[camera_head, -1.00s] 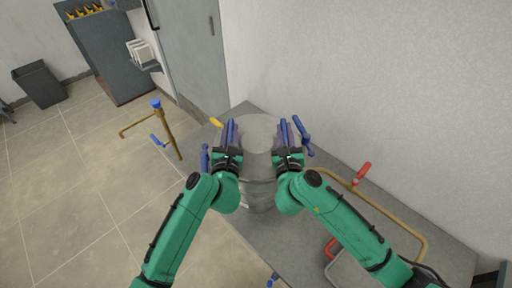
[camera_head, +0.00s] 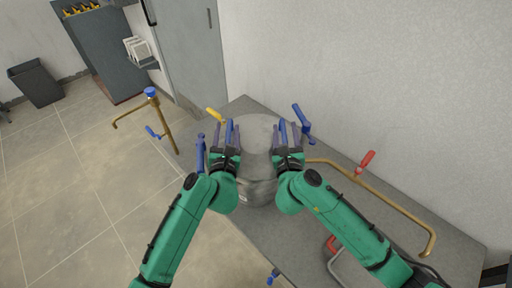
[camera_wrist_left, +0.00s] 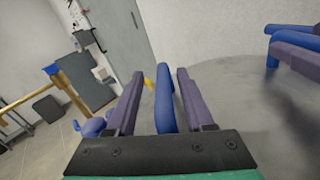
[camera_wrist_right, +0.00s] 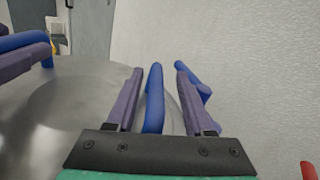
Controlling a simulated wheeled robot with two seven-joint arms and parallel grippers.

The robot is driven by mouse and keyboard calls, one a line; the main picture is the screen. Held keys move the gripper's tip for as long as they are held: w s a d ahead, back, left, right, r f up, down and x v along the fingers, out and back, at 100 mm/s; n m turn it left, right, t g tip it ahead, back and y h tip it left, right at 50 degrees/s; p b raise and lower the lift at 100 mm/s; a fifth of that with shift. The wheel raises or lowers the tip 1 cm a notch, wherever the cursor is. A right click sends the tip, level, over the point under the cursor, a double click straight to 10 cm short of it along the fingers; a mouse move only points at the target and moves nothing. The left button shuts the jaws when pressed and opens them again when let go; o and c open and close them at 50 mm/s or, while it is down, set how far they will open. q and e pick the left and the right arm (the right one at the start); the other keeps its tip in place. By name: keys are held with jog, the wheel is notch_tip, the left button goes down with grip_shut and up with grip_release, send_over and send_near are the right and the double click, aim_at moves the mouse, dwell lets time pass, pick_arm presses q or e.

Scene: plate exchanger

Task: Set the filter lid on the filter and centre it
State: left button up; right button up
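The filter lid (camera_head: 259,130) is a round grey metal disc with an upright blue handle on each side. It lies on top of the grey cylindrical filter (camera_head: 262,191); my arms hide part of the rim, so I cannot tell how exactly it is centred. My left gripper (camera_head: 228,125) is open around the left blue handle (camera_wrist_left: 164,100), with a gap on both sides. My right gripper (camera_head: 286,125) is open around the right blue handle (camera_wrist_right: 154,98), also with gaps. The handles stand between the fingers, not gripped.
Blue levers stand close to the filter at its left (camera_head: 201,155) and right (camera_head: 304,122), and a yellow one (camera_head: 215,115) behind. A brown pipe with a red handle (camera_head: 366,161) runs along the grey bench (camera_head: 290,240) at right. A blue-topped brown pipe (camera_head: 168,130) stands left.

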pick_arm(q)
jog(key=shift+s+d+r, duration=0.1)
jog(key=shift+d, duration=0.05)
pick_arm(e)
jog(key=shift+s+a, duration=0.1)
jog(key=shift+a, duration=0.1)
pick_arm(q)
jog(key=shift+s, duration=0.25)
pick_arm(e)
jog(key=shift+s+r, duration=0.1)
jog(key=shift+s, duration=0.1)
pick_arm(q)
jog(key=s, duration=1.1)
jog(key=shift+s, duration=0.2)
pick_arm(e)
jog(key=s, duration=1.2)
jog(key=shift+w, duration=0.15)
